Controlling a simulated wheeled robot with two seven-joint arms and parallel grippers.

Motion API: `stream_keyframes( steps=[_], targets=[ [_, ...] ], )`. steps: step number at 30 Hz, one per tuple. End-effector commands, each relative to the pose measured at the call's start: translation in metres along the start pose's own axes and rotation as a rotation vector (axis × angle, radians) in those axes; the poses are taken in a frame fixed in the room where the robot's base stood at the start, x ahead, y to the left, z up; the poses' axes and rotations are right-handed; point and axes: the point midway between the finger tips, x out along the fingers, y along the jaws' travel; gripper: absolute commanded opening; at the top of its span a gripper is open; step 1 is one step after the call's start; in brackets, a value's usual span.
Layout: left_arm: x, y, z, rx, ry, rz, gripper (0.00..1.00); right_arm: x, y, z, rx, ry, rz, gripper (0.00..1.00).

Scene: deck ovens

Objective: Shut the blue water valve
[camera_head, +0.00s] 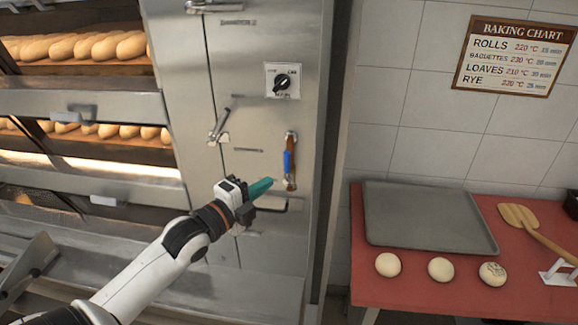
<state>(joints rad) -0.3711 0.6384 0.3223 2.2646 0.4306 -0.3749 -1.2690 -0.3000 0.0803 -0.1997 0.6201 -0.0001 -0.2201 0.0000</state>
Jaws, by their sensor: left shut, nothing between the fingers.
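The blue water valve (287,162) is a blue-sleeved lever on a copper-coloured pipe on the steel oven panel. The blue lever stands about upright, in line with the pipe. My left gripper (268,186), with green fingers, is shut and empty. Its tips are just below and left of the blue lever, close to the pipe's lower end; I cannot tell whether they touch. My right gripper is out of view.
A black rotary switch (282,83) sits above the valve and a metal lever (219,125) to its left. Oven decks with loaves (80,48) are at left. At right, a red table (430,287) holds a grey tray (425,217), dough balls (441,269) and a wooden paddle (522,217).

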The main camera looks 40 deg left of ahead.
Motion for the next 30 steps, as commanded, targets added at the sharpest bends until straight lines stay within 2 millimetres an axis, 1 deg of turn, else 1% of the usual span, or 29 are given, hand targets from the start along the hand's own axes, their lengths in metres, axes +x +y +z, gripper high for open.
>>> stream_keyframes(
  steps=[1,9,15,18,21,30],
  targets=[
    [0.007,0.004,0.000,-0.003,0.001,0.003,0.00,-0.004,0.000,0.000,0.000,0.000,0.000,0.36],
    [0.053,0.005,0.000,-0.004,0.002,0.003,0.00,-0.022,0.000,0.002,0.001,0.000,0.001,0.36],
    [0.081,0.003,0.000,-0.004,0.001,0.002,0.00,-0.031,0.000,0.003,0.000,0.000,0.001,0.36],
    [0.088,0.002,0.000,-0.002,0.001,0.002,0.00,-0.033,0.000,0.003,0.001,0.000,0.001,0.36],
    [0.091,0.001,0.001,-0.002,0.000,0.001,0.00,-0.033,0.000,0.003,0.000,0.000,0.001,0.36],
    [0.091,0.000,0.001,-0.001,0.000,0.001,0.00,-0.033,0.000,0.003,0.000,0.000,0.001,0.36]
  ],
)
